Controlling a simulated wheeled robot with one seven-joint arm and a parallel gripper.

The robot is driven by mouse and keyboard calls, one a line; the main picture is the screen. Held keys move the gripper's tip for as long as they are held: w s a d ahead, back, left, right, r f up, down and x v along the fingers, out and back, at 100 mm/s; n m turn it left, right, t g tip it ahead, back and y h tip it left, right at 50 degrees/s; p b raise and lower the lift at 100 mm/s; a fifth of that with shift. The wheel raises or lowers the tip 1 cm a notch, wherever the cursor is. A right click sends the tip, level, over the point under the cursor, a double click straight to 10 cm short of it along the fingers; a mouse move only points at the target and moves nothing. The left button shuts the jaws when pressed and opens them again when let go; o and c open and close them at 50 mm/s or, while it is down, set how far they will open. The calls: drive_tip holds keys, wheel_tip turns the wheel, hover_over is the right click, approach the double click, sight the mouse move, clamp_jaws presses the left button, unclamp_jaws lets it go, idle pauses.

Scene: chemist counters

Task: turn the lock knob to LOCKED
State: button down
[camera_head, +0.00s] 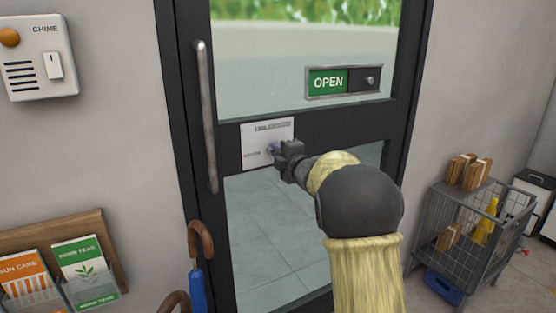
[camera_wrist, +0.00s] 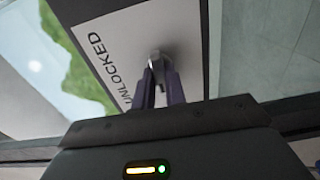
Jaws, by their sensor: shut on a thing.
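The lock knob (camera_wrist: 157,62) is a small grey metal knob on a white plate (camera_head: 266,133) fixed to the dark crossbar of the glass door. In the wrist view the plate (camera_wrist: 125,35) carries the word UNLOCKED, which lies beside the knob; the other lettering is hidden or too small to read. My gripper (camera_wrist: 158,80) has its two purple-grey fingers shut on the knob. In the head view my gripper (camera_head: 274,151) reaches the plate's lower right part and hides most of the knob.
A vertical door handle (camera_head: 205,115) is left of the plate. An OPEN sign (camera_head: 343,81) with a slider is above right. A wire cart (camera_head: 462,235) stands at right. Umbrellas (camera_head: 197,270) and a leaflet rack (camera_head: 62,232) are at lower left. A chime box (camera_head: 37,58) hangs at upper left.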

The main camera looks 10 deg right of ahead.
idle(0.3)
drive_tip(key=c, duration=1.4)
unclamp_jaws()
drive_tip(key=shift+a, duration=0.1)
drive_tip(key=shift+c, duration=0.2)
drive_tip(key=shift+s, duration=0.1)
drive_tip(key=v, duration=1.7)
